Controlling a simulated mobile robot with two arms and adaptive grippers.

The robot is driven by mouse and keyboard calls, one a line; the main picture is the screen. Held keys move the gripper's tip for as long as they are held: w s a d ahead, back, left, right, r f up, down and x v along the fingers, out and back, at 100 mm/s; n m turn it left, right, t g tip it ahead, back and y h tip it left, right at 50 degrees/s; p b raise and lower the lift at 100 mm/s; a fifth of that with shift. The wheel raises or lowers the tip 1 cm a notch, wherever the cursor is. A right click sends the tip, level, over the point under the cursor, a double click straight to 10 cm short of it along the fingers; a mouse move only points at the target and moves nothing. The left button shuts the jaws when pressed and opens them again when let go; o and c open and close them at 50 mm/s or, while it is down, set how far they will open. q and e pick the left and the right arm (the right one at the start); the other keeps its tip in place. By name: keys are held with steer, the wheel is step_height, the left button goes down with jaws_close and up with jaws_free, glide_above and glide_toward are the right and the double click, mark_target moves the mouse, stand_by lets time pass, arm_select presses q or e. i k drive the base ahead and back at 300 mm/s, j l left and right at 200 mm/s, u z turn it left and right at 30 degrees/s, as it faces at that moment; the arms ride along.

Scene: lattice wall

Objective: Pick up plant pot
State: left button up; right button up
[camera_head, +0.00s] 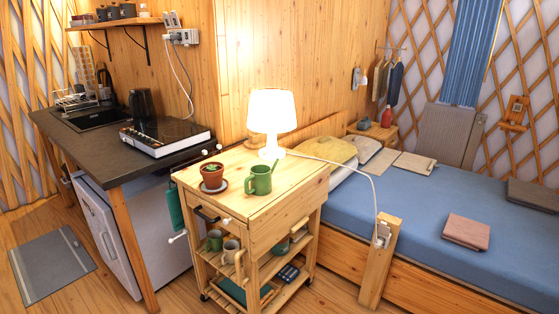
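Neither of my grippers shows in the head view.
A lit white lamp (271,117) stands at the cart's back. A dark counter (75,138) with a hot plate (165,136) is at the left. A blue bed (420,215) fills the right. Mugs stand on the cart's shelf. Floor is open around the grey mat (50,265).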

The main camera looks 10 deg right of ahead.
mark_target(211, 172)
steer(key=i+l+z, duration=0.2)
steer(key=i+z, duration=0.75)
steer(key=i+l+u, duration=0.1)
steer(key=i+u, duration=0.3)
steer(key=i+l+u, duration=0.25)
steer(key=u, duration=0.15)
steer(key=i+l+u, duration=0.4)
steer(key=k+j, duration=0.1)
